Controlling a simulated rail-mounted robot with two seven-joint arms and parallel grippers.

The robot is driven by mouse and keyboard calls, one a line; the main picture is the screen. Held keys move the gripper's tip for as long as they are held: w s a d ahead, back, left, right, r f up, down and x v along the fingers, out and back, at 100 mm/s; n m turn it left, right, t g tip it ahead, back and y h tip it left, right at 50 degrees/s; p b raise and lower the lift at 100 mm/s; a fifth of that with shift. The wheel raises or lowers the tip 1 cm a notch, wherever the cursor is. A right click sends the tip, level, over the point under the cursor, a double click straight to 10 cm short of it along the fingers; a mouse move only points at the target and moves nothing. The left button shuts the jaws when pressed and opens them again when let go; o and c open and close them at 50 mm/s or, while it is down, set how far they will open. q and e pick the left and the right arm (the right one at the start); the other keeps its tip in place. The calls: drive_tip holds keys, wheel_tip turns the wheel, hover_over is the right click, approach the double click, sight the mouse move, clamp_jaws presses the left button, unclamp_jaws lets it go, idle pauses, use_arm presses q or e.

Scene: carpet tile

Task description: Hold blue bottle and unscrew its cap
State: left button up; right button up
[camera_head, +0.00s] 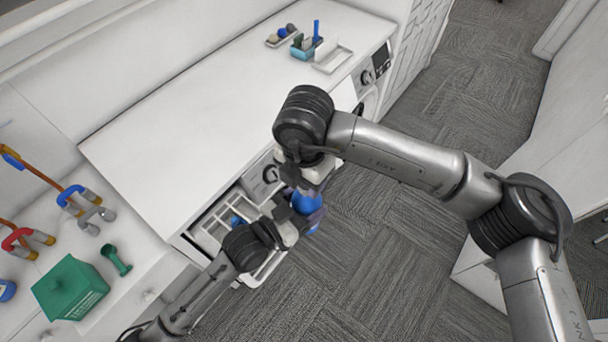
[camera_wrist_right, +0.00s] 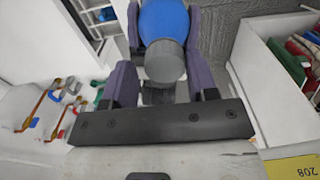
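The blue bottle (camera_head: 309,207) is in the air in front of the counter, between my two grippers. My left gripper (camera_head: 296,210) reaches it from the left and appears shut on its body, though the contact is partly hidden. My right gripper (camera_head: 305,186) is at the bottle's upper end. In the right wrist view, the bottle's blue body (camera_wrist_right: 164,18) and grey round cap (camera_wrist_right: 165,62) lie between the purple fingers of my right gripper (camera_wrist_right: 163,28). The cap faces the palm, with narrow gaps beside it, so this gripper looks open.
An open drawer with a white divided tray (camera_head: 212,228) is beside the left arm. The white counter (camera_head: 190,110) is mostly clear; small items, including a blue holder (camera_head: 306,46), stand at its far end. A green box (camera_head: 70,291) and dumbbell (camera_head: 117,261) are at lower left.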

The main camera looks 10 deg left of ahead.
drive_tip(key=shift+a, duration=0.1)
drive_tip(key=c, duration=0.8)
